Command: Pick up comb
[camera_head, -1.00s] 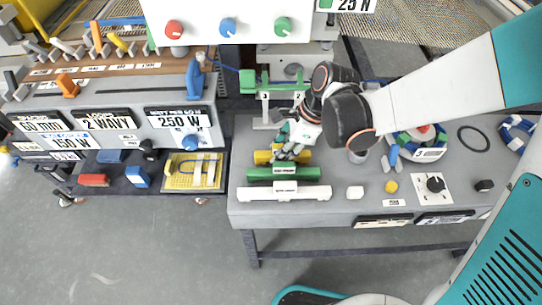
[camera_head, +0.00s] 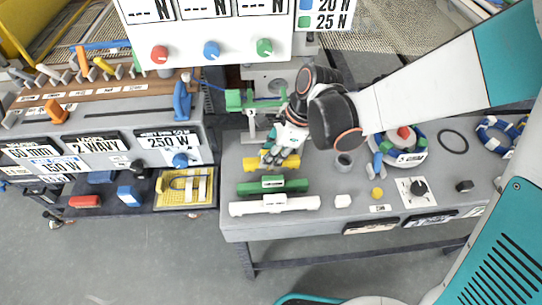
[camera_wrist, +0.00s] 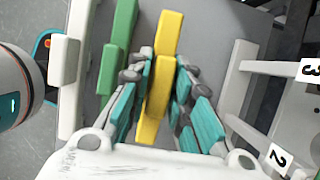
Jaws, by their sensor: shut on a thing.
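The pictures do not show which item is named the comb; three bars lie side by side on the grey bench (camera_head: 235,222). My gripper (camera_head: 281,153) is over the yellow bar (camera_head: 264,162). In the wrist view the fingers of my gripper (camera_wrist: 165,64) are closed on both sides of the yellow bar (camera_wrist: 169,35). Whether the bar is clear of the bench I cannot tell. A green bar (camera_head: 255,188) lies in front, also seen in the wrist view (camera_wrist: 118,50). A white bar (camera_head: 245,209) lies nearest the front edge.
A green-topped fixture with numbered white arms (camera_head: 250,125) stands behind the yellow bar. A white knob (camera_head: 343,201), a yellow button (camera_head: 377,193) and a dial plate (camera_head: 418,189) sit to the right. A yellow tray (camera_head: 170,201) is on the left shelf.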

